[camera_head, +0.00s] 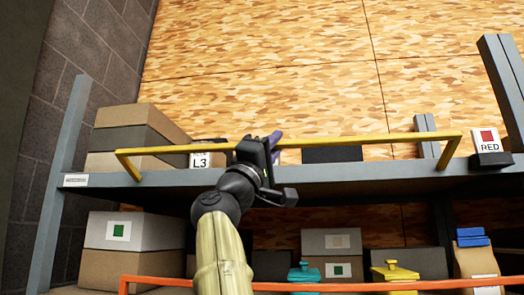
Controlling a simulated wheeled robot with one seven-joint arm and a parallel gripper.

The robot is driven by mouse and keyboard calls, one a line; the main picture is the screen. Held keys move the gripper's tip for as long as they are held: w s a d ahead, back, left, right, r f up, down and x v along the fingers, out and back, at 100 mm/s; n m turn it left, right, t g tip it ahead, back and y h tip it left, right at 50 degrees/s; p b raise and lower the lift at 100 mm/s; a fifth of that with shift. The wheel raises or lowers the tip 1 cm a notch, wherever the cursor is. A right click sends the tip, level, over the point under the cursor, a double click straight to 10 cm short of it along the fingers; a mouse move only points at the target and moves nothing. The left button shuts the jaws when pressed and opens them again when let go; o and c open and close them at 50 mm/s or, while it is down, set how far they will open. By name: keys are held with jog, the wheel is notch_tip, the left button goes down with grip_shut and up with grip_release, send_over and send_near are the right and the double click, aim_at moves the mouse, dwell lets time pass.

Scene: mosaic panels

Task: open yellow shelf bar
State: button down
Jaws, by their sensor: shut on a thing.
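The yellow shelf bar (370,140) runs across the front of the upper shelf in the head view. Its bent ends come down to the shelf edge at left and right. My gripper (268,148) is at the bar left of its middle, shut on it. The wrist and gripper body hide the part of the bar that is held. My arm reaches up to it from below.
The grey upper shelf (350,176) carries boxes (140,135) at left, an L3 label (200,160) and a RED label block (490,150). An orange bar (420,284) crosses below. Boxes and teal and yellow lidded containers (395,271) stand on the lower level.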

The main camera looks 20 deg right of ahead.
jog(key=shift+s+a+f+b, duration=0.1)
jog(key=shift+s+f+b, duration=0.05)
jog(key=shift+f+b, duration=0.5)
jog(key=shift+s+a+f+b, duration=0.1)
jog(key=shift+f+b, duration=0.4)
jog(key=shift+f, duration=0.15)
jog(key=c, duration=1.4)
grip_release()
jog(key=shift+w, duration=0.1)
jog(key=b+v, duration=1.3)
jog(key=v, duration=0.4)
jog(key=shift+f+b, duration=0.2)
jog(key=shift+b, duration=0.1)
